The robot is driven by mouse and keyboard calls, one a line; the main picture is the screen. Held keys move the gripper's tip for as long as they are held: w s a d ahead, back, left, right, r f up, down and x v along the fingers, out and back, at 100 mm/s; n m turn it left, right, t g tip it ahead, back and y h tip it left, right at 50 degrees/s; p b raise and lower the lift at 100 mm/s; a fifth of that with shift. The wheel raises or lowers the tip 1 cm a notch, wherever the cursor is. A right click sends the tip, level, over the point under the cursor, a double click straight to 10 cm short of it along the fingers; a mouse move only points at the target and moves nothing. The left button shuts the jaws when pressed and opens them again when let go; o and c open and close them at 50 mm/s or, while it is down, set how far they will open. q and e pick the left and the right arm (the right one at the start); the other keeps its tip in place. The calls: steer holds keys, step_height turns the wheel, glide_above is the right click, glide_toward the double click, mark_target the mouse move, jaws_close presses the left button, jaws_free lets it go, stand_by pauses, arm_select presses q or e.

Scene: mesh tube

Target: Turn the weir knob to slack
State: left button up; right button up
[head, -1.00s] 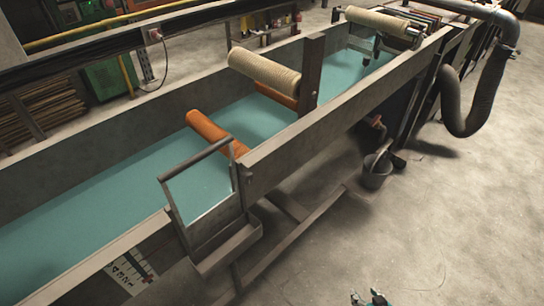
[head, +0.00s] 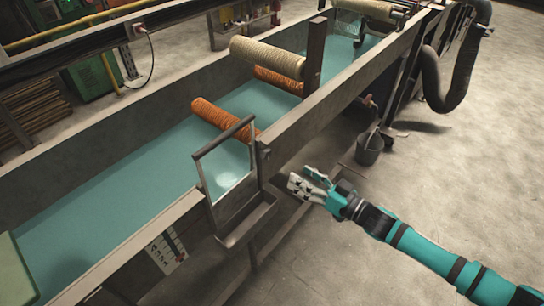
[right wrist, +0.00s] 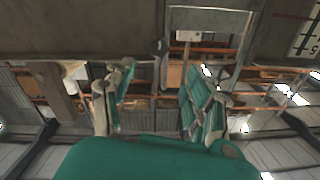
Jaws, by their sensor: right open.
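The weir (head: 228,170) is a framed gate with a dark top bar, set at the near wall of a long trough of teal liquid. A small dark fitting (head: 263,150) sits on the wall at the weir's right end; I cannot tell whether it is the knob or how it is turned. My right gripper (head: 303,178) is open and empty, outside the trough, to the right of the weir and apart from it. In the right wrist view its fingers (right wrist: 157,72) are spread below the wall, with the weir frame (right wrist: 210,20) above. My left gripper is not in view.
Orange (head: 222,117) and cream (head: 267,57) rollers span the trough. A bucket (head: 369,148) stands on the floor beyond my gripper. The floor at right is open.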

mark_target(269, 156)
steer(key=x, duration=1.1)
steer(key=shift+f+p, duration=0.15)
steer(key=shift+p, duration=0.2)
jaws_close()
steer(key=shift+n+b, duration=0.4)
steer(key=shift+n, duration=3.1)
